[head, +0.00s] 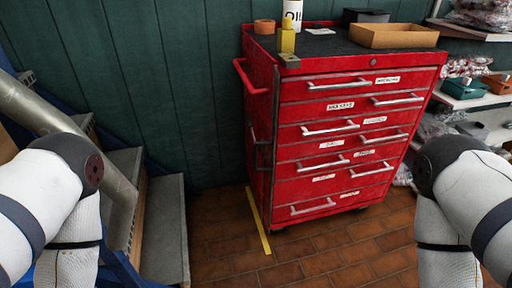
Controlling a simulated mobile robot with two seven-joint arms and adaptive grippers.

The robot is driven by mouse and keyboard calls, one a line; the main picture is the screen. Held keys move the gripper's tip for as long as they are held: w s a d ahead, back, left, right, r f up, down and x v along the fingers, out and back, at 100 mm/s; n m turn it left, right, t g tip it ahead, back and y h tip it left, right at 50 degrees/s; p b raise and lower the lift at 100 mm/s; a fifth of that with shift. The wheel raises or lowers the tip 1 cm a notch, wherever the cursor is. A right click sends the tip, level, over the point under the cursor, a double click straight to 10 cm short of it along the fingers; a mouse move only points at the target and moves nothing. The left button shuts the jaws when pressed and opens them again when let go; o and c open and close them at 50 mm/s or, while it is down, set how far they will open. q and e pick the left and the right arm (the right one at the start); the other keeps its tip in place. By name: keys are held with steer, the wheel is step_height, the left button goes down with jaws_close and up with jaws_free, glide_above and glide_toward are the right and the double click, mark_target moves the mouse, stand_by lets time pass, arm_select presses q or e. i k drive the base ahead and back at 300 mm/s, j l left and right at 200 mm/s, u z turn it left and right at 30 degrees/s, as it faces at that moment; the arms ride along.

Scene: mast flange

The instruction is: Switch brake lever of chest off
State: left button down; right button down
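The red tool chest (335,150) stands upright against the green wall, with its drawer fronts turned towards me. All its drawers look shut. Dark casters show only slightly under its bottom edge, and I cannot make out a brake lever on them. My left arm comes in at the left edge and my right arm at the right edge. Both arms bend down and leave the picture at the bottom, so neither gripper is in view. Neither arm touches the chest.
An open cardboard box (394,37), a yellow bottle (286,40) and an orange tape roll (264,27) sit on the chest top. Grey steps (163,225) with a blue frame stand left. Cluttered shelves (475,95) stand right. The brick floor (320,255) before the chest is clear.

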mark_target(249, 117)
steer(key=i+l, duration=0.25)
steer(key=i, duration=0.25)
steer(key=i+l+z, duration=0.15)
steer(key=i+l, duration=0.15)
steer(key=i, duration=0.2)
steer(key=i+j+u, duration=0.1)
steer(key=i, duration=0.2)
